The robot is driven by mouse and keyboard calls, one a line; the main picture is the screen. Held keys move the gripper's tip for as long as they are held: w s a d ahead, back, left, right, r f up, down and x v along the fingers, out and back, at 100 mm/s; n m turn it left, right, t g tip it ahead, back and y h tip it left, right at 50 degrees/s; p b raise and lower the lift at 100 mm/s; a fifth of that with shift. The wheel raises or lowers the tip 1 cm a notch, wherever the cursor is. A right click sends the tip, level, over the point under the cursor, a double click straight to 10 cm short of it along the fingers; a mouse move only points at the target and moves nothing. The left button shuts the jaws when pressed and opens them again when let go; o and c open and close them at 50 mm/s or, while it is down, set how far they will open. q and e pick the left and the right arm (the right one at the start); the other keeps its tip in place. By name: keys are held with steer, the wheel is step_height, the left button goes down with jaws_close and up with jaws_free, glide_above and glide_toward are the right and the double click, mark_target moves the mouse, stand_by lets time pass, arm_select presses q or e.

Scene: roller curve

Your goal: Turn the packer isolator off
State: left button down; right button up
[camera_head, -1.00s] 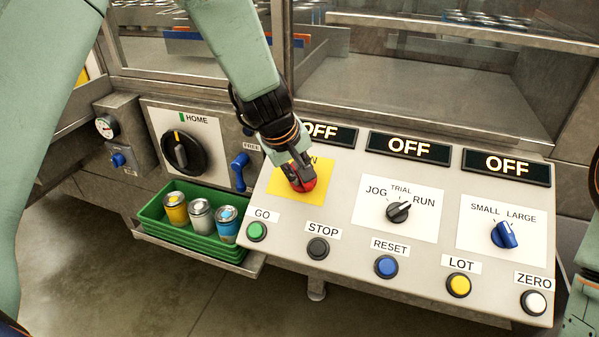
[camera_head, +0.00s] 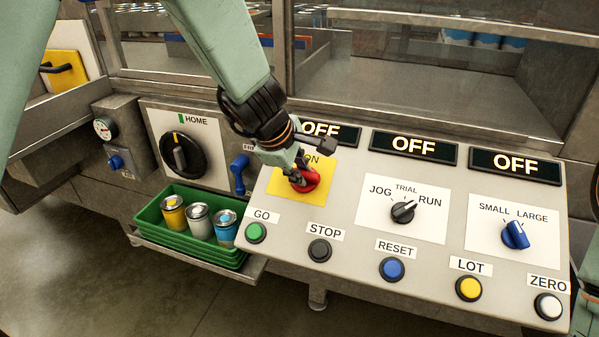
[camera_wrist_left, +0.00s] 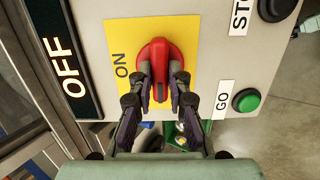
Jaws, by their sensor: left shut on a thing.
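The packer isolator is a red rotary switch (camera_head: 304,181) on a yellow plate (camera_head: 286,195) at the panel's upper left. The plate's ON label is partly hidden by my gripper in the head view. My left gripper (camera_head: 297,173) is shut on the red switch from above. In the left wrist view both fingers (camera_wrist_left: 161,88) straddle the switch's raised handle (camera_wrist_left: 158,65), and the ON label (camera_wrist_left: 122,65) is clear to its left. The handle runs up and down in that picture. My right gripper is not in view.
Displays reading OFF (camera_head: 413,148) line the panel top. A JOG/TRIAL/RUN knob (camera_head: 403,211), a blue SMALL/LARGE knob (camera_head: 515,235) and several push buttons, including green GO (camera_head: 256,232), sit nearby. A green tray (camera_head: 157,228) with cans stands left of the panel, below the HOME switch (camera_head: 179,155).

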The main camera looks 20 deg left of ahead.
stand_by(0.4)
arm_select(q)
steer(key=c, duration=1.3)
jaws_free()
steer(key=shift+a, duration=0.1)
steer(key=v, duration=1.2)
steer(key=shift+w, duration=0.1)
